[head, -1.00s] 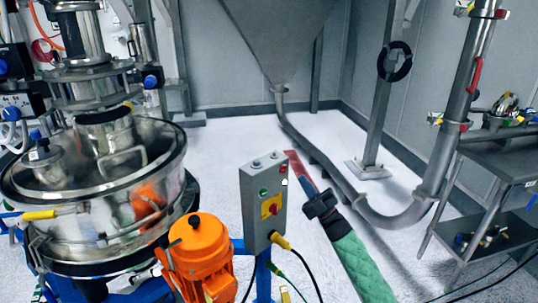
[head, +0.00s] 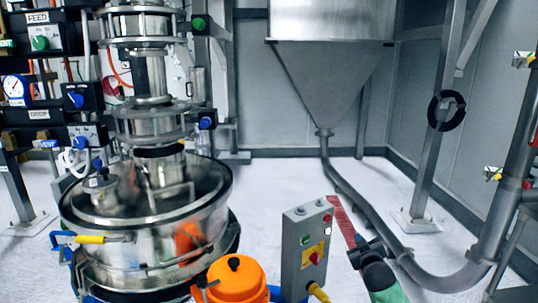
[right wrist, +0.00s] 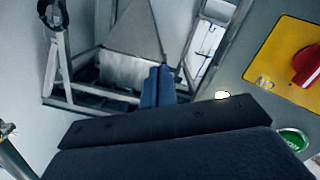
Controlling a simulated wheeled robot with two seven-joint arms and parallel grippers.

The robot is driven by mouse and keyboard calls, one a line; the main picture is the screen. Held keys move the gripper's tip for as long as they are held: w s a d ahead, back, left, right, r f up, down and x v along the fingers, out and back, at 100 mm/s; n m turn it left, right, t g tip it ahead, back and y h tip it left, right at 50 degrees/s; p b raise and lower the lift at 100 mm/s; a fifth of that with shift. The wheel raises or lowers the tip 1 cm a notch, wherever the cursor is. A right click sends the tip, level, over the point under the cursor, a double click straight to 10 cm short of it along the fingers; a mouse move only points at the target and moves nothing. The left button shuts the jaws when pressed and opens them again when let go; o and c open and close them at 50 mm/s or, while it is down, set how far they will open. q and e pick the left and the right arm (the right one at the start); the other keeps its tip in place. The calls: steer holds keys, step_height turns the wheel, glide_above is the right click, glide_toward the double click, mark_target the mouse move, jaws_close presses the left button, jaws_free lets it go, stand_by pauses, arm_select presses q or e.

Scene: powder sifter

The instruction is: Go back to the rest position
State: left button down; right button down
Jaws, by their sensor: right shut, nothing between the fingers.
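My right gripper (head: 360,241) is in the lower right of the head view, just right of the grey control box (head: 305,245). Its forearm has a green sleeve. In the right wrist view its two blue fingers (right wrist: 158,86) lie together, shut and empty. The control box stands close at the right there, showing a yellow plate (right wrist: 288,62) with a red knob and a green button. I cannot tell the exact gap between gripper and box. My left gripper is in neither view.
The steel sifter (head: 150,225) stands at the left, with an orange motor (head: 237,280) in front. A grey hopper (head: 328,80) and a curved pipe (head: 375,220) are behind. A red strip (head: 342,218) shows beyond my fingertips.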

steer(key=s+a+f+m+g, duration=0.1)
steer(key=s+a+f+g, duration=0.4)
steer(key=s, duration=1.3)
steer(key=s+a+f+m+g+y, duration=0.1)
steer(key=s+a+f+g, duration=0.3)
steer(key=s+f, duration=0.6)
steer(key=s+a+f+m+g+y, duration=0.1)
steer(key=s+a+f+g, duration=0.4)
steer(key=s, duration=2.1)
step_height(320, 180, down, 4)
steer(key=shift+a+r+g, duration=0.15)
steer(key=shift+a+g, duration=0.15)
steer(key=shift+a, duration=0.85)
steer(key=shift+s, duration=0.1)
